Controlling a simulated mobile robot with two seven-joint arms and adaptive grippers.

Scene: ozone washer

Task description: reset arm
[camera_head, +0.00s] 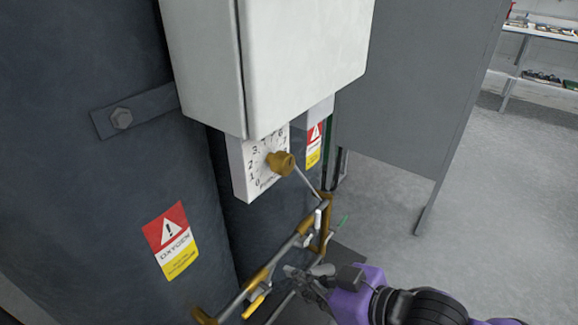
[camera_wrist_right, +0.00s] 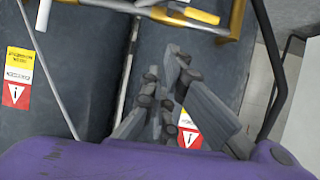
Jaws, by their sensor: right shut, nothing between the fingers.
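My right gripper (camera_head: 308,272) comes in from the lower right of the head view on a purple wrist. Its grey fingers are shut and empty, beside a brass pipe assembly (camera_head: 262,275). In the right wrist view my right gripper (camera_wrist_right: 167,75) also shows, with the brass pipe and its yellow-handled valve (camera_wrist_right: 196,14) ahead at the top. A brass knob (camera_head: 281,163) sits on a white numbered dial plate (camera_head: 247,174) under a white box (camera_head: 288,62). My left gripper is not in view.
Dark grey tanks (camera_head: 95,190) with oxygen warning labels (camera_head: 171,241) stand at the left. A grey panel (camera_head: 415,85) stands behind the box. The floor (camera_head: 510,200) at the right is clear, with a shelf (camera_head: 540,77) far back.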

